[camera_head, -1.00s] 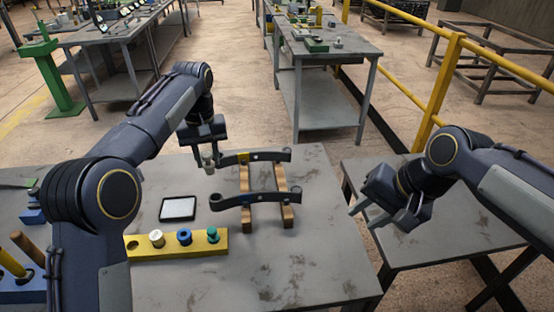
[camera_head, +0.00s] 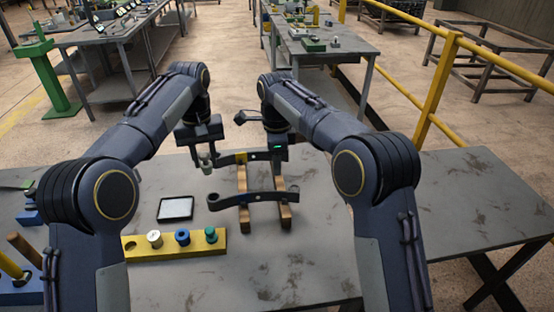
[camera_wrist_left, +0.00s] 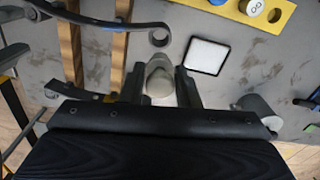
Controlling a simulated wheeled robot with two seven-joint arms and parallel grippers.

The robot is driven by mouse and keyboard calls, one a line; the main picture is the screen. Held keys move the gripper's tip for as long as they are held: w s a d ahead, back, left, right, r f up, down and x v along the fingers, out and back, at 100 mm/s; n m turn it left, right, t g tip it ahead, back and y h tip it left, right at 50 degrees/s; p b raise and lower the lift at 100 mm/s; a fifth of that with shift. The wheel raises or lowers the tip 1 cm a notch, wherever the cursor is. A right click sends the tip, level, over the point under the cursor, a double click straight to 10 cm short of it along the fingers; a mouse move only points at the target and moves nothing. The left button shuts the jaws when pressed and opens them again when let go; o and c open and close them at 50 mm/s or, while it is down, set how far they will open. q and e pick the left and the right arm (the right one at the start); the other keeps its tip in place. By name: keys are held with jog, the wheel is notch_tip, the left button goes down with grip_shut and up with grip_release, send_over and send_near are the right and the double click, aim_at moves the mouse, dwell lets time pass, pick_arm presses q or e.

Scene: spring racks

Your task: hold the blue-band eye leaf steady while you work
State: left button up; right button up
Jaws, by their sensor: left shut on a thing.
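Two dark curved leaves lie across two wooden bars (camera_head: 243,180). The far leaf (camera_head: 226,160) has a yellow patch near its middle. My left gripper (camera_head: 206,163) is shut on a small grey-beige cylinder (camera_wrist_left: 159,80), just left of the far leaf's left end. My right gripper (camera_head: 278,168) is at the far leaf's right part; its fingertips are largely hidden, so I cannot tell whether it touches.
A yellow block (camera_head: 134,253) holds white, blue and green round pieces at the front. A white-faced tablet-like plate (camera_head: 176,208) lies behind it. A blue holder with handles (camera_head: 20,290) stands at the left. The table's right side (camera_head: 480,200) is clear.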

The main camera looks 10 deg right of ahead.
aim_at(277, 191)
notch_tip(277, 191, down, 12)
jog(key=shift+r, duration=0.1)
dwell(0.4)
jog(key=shift+c, duration=0.4)
grip_shut()
dwell(0.8)
pick_arm(q)
jog(key=shift+f, duration=1.5)
pick_arm(e)
jog(key=shift+r, duration=0.1)
